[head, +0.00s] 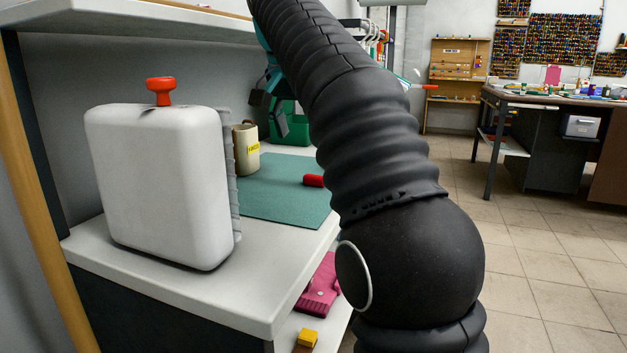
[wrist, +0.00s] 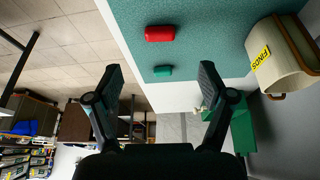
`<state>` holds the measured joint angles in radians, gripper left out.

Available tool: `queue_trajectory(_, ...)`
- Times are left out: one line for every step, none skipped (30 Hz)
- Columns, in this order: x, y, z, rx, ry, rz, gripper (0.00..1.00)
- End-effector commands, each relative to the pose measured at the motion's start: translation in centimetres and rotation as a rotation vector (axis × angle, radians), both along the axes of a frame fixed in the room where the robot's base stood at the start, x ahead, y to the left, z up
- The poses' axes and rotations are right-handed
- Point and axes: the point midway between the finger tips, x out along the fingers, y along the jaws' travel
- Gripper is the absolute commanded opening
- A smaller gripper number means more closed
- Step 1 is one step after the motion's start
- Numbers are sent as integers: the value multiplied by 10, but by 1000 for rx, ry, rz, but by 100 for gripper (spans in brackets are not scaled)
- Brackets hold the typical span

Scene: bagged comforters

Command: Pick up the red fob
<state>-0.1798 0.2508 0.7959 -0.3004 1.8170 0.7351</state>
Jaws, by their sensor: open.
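The red fob (head: 313,181) lies on the teal mat (head: 275,200), near the mat's right edge in the head view and partly beside my dark arm. In the wrist view the red fob (wrist: 160,33) is whole and clear, at the top middle. My gripper (wrist: 160,67) is open and empty, its two dark fingers spread wide. The fob is beyond the fingertips and not touched. In the head view my gripper (head: 270,108) hangs above the far part of the counter, partly hidden by my arm.
A cream mug (head: 246,149) with a yellow label stands beside the mat. A green container (head: 290,125) is behind. A white case (head: 160,185) with a red knob stands at left. A shelf (head: 130,18) overhangs the counter.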

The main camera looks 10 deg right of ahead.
Motion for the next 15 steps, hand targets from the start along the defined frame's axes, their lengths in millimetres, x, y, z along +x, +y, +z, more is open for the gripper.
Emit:
queue_trajectory(2, -3, -7, -1, 3, -2, 81)
queue_trajectory(3, -4, -10, -2, 3, -1, 81)
queue_trajectory(4, -5, -15, -2, 3, -1, 81)
queue_trajectory(6, -6, -19, -1, 2, -1, 81)
queue_trajectory(7, -7, -23, -1, 3, -1, 81)
queue_trajectory(9, -8, -28, -1, 2, -1, 81)
queue_trajectory(10, -9, -32, -1, 3, -1, 81)
queue_trajectory(11, -10, -36, -1, 2, -1, 81)
queue_trajectory(13, -11, -40, -1, 2, -1, 81)
queue_trajectory(14, -11, -42, -1, 1, -1, 81)
queue_trajectory(14, -11, -44, -1, 1, 1, 81)
queue_trajectory(15, -12, -47, 0, 0, 1, 81)
queue_trajectory(15, -12, -48, -1, -1, 1, 81)
queue_trajectory(16, -12, -49, -1, -1, 1, 81)
queue_trajectory(16, -12, -50, -1, 0, 2, 81)
